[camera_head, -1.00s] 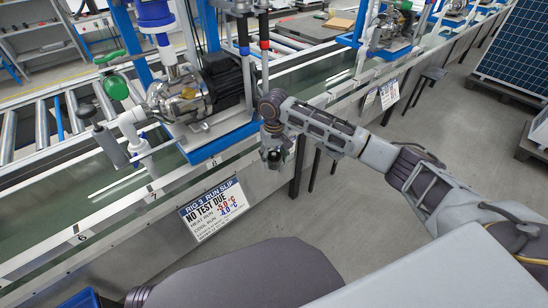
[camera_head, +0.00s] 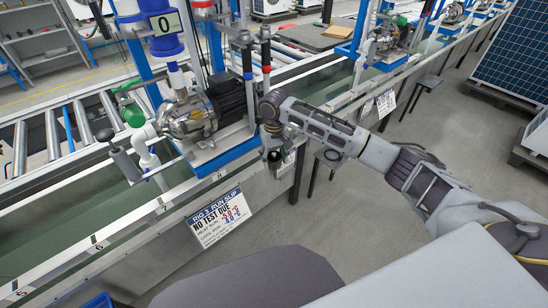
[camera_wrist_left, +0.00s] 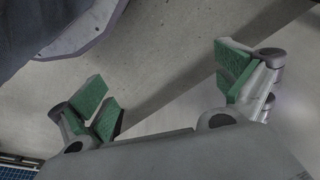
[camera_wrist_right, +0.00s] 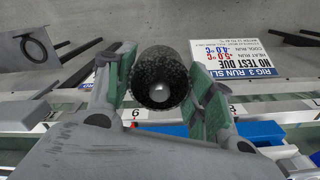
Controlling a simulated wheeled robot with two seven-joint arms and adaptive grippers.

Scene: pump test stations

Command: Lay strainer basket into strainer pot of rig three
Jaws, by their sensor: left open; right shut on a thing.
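My right gripper (camera_head: 273,152) hangs at the front edge of the rig three bench, right of the pump (camera_head: 190,118). In the right wrist view its green pads (camera_wrist_right: 165,92) are shut on a dark, speckled cylinder, the strainer basket (camera_wrist_right: 161,78), whose round end shows a pale centre. My left gripper (camera_wrist_left: 165,88) is open and empty over the floor in the left wrist view.
The rig three run slip (camera_head: 217,216) hangs on the bench front, reading "NO TEST DUE". A green-handled valve (camera_head: 133,115) and a blue meter reading 0 (camera_head: 166,44) stand near the pump. Bare floor (camera_head: 365,235) lies right of the bench.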

